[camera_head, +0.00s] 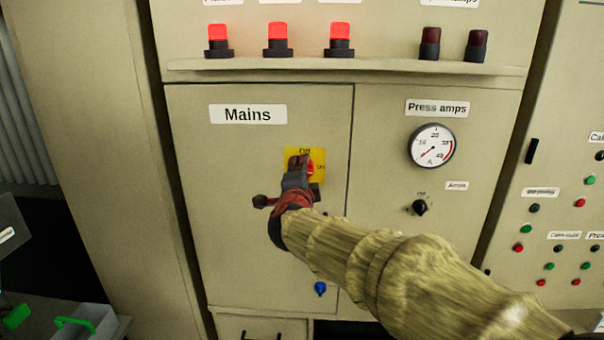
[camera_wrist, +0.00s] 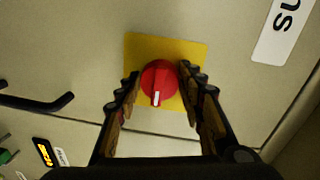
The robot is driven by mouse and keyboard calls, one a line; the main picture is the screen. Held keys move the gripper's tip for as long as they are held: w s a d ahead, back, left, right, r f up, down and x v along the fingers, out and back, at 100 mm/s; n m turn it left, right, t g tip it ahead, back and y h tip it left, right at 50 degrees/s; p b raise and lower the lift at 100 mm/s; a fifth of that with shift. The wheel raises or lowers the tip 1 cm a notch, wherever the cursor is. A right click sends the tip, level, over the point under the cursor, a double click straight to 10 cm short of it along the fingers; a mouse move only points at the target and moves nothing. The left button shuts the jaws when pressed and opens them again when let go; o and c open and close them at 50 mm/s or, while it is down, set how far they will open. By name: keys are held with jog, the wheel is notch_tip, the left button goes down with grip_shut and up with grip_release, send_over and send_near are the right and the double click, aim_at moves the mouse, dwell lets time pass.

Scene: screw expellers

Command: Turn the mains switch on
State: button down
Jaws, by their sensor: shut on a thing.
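The mains switch is a red rotary knob (camera_wrist: 158,79) on a yellow plate (camera_wrist: 193,50). In the head view the plate (camera_head: 292,153) sits on the panel door below the "Mains" label (camera_head: 247,114), with lettering at its top and right. My gripper (camera_wrist: 160,74) is shut on the knob, one finger on each side. In the head view my gripper (camera_head: 299,165) hides most of the knob. In the wrist view the knob's white mark points down, toward what appears to be the plate's right-hand side on the panel.
Red lamps (camera_head: 278,38) stand on a ledge above. A press amps dial (camera_head: 431,146) and a black knob (camera_head: 420,207) are to the right. A blue knob (camera_head: 320,289) is lower on the door. The panel around the switch is flat and clear.

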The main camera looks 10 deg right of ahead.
jog(key=c, duration=1.1)
grip_release()
jog(key=shift+c, duration=0.2)
jog(key=shift+o, duration=0.2)
jog(key=f+v, duration=0.1)
jog(key=v, duration=1.1)
jog(key=shift+r, duration=0.45)
